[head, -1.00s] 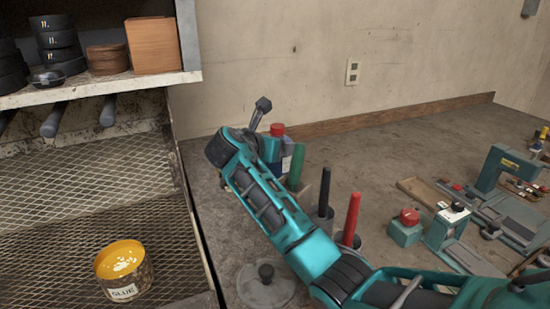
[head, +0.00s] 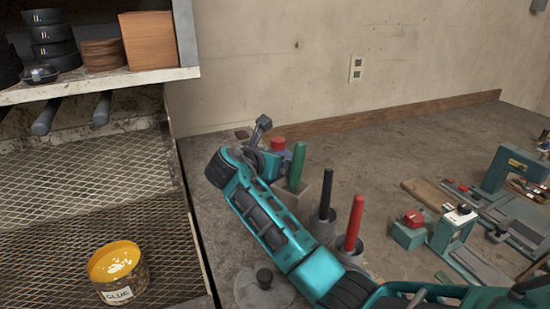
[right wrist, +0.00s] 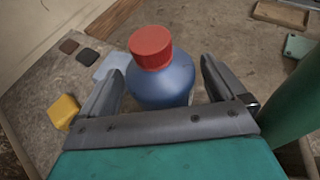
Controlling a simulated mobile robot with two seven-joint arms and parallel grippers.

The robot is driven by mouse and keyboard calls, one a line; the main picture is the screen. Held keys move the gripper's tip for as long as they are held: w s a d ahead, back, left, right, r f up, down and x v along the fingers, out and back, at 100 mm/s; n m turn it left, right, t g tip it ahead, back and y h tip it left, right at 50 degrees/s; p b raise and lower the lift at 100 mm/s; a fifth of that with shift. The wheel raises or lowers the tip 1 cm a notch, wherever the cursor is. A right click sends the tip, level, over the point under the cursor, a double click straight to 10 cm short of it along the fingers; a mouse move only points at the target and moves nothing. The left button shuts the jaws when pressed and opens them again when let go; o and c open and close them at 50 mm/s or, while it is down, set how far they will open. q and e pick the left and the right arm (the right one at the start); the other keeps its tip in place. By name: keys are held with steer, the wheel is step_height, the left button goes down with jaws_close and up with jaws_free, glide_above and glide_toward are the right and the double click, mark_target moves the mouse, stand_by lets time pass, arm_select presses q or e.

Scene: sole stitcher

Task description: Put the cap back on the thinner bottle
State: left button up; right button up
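A blue bottle with a red cap (right wrist: 152,48) on its top stands upright in the right wrist view, its body (right wrist: 162,85) between my right gripper's fingers. I cannot tell how firmly the cap is seated. My right gripper (right wrist: 162,72) is open around the bottle, with a visible gap at the right finger and little or none at the left. In the head view the red cap (head: 277,143) shows just behind my right gripper (head: 262,125), and my arm hides most of the bottle. My left gripper is not in view.
Green (head: 297,164), black (head: 325,192) and red (head: 354,222) rods stand upright close to my right arm. A glue tub (head: 118,275) sits on the mesh shelf at left. A teal machine (head: 515,170) stands at right. A yellow block (right wrist: 63,111) lies left of the gripper.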

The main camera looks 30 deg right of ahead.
steer(key=shift+a+r, duration=0.1)
steer(key=shift+r, duration=0.1)
steer(key=v, duration=1.1)
steer(key=shift+s+a, duration=0.2)
steer(key=shift+s, duration=0.1)
steer(key=shift+r, duration=0.1)
steer(key=shift+a, duration=0.1)
